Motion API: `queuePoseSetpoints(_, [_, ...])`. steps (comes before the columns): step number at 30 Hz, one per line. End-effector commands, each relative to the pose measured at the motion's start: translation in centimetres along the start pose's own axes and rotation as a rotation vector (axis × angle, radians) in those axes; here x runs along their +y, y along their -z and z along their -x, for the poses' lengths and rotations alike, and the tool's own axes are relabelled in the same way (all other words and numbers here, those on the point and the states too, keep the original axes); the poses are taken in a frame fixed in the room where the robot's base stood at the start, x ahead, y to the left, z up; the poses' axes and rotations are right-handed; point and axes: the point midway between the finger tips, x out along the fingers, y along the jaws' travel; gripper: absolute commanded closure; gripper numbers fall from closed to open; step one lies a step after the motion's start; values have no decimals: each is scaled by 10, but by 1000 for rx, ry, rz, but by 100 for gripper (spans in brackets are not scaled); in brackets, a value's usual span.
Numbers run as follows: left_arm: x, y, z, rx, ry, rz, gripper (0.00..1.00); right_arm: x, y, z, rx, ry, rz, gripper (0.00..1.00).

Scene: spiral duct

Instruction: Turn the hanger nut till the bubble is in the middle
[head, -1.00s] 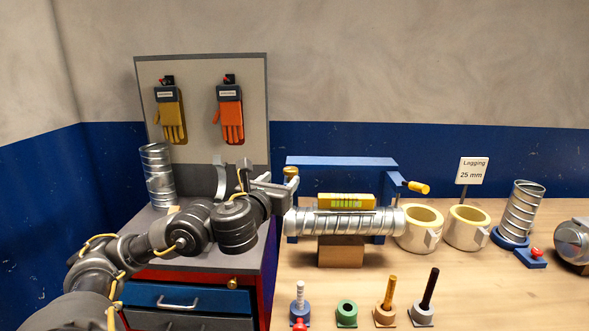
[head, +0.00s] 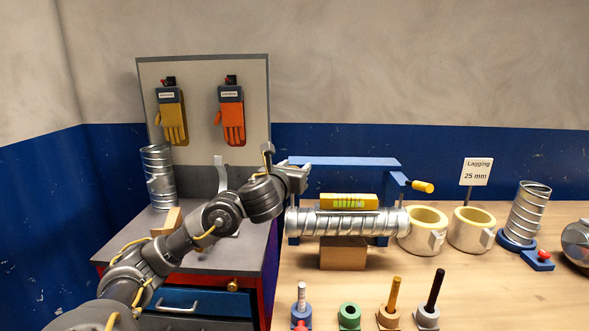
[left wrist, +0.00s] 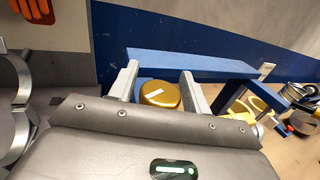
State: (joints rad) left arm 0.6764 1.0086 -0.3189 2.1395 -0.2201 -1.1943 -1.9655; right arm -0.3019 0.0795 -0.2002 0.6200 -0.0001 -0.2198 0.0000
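The gold hanger nut (left wrist: 160,94) with a white mark shows in the left wrist view, between the fingers of my left gripper (left wrist: 162,80). A gap shows on each side of it, so the gripper looks open around or above it. In the head view my left gripper (head: 288,162) is at the left end of the blue frame (head: 345,162) and hides the nut. The spiral duct (head: 365,222) lies under the frame. A yellow-green level (head: 349,201) sits on the duct; its bubble is too small to place. My right gripper is not in view.
A wooden block (head: 343,254) stands under the duct. Lagging rings (head: 423,240) and an upright duct piece (head: 528,210) are to the right. Several coloured posts stand at the front edge. A cabinet (head: 250,262) with a glove board (head: 200,95) is left.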

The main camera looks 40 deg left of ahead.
Motion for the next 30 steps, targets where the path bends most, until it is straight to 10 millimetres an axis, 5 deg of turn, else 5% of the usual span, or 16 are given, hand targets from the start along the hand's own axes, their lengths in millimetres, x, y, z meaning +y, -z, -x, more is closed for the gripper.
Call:
queuePoseSetpoints(8, [0, 0, 0, 0, 0, 0, 88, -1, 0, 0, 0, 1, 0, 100])
queuePoseSetpoints(19, [0, -1, 0, 1, 70, -4, 88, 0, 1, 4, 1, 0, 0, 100])
queuePoseSetpoints(30, [-4, 3, 1, 3, 363, -3, 88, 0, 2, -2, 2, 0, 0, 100])
